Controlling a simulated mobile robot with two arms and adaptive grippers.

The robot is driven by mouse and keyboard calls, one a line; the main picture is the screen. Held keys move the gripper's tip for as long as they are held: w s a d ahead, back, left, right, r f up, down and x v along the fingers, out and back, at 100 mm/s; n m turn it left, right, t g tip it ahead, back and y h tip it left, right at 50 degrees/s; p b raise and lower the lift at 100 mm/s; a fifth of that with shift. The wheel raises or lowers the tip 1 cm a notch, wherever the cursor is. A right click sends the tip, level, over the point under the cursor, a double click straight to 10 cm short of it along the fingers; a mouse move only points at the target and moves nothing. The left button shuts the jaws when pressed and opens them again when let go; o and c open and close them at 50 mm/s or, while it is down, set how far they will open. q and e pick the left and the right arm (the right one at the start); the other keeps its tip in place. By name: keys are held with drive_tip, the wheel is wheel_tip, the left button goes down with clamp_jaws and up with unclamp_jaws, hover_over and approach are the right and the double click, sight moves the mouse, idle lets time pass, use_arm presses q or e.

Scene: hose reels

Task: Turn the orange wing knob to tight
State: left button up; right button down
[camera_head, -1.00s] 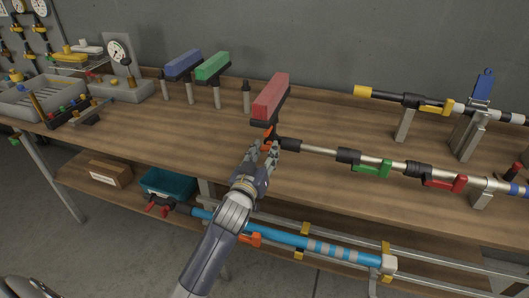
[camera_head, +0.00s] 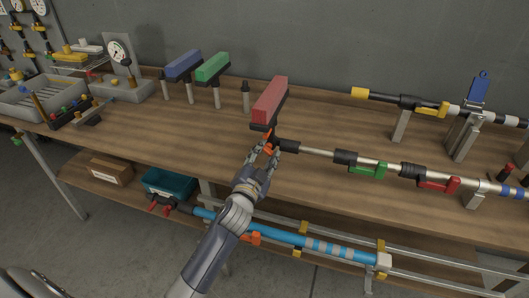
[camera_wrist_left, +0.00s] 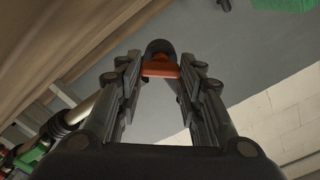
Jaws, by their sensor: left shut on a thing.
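The orange wing knob (camera_head: 268,149) sits under the red block head (camera_head: 270,100) at the left end of a long pole (camera_head: 318,152). My left gripper (camera_head: 265,151) reaches up to it from the front. In the left wrist view the orange knob (camera_wrist_left: 160,70) lies between the fingertips of my left gripper (camera_wrist_left: 158,73), which are shut on it. A dark round part shows just behind the knob. The fingers hide part of the knob in the head view. My right gripper is not in view.
The pole carries a green clip (camera_head: 367,171) and a red clip (camera_head: 438,186). Blue (camera_head: 183,66) and green (camera_head: 212,68) block heads stand behind on posts. A blue pole (camera_head: 320,243) lies on the lower shelf. The bench front at centre left is clear.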

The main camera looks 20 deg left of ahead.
use_arm(q)
drive_tip(key=m+p, duration=0.1)
drive_tip(key=m, duration=0.4)
drive_tip(key=shift+d+m, duration=0.1)
drive_tip(key=shift+m, duration=0.2)
drive_tip(key=shift+f+m, duration=0.15)
drive_tip(key=shift+m, duration=2.15)
drive_tip(key=o, duration=1.1)
drive_tip(key=shift+c, duration=0.2)
drive_tip(key=s+d, duration=0.1)
drive_tip(key=s, duration=1.1)
drive_tip(key=shift+d, duration=0.2)
drive_tip(key=shift+a, duration=0.1)
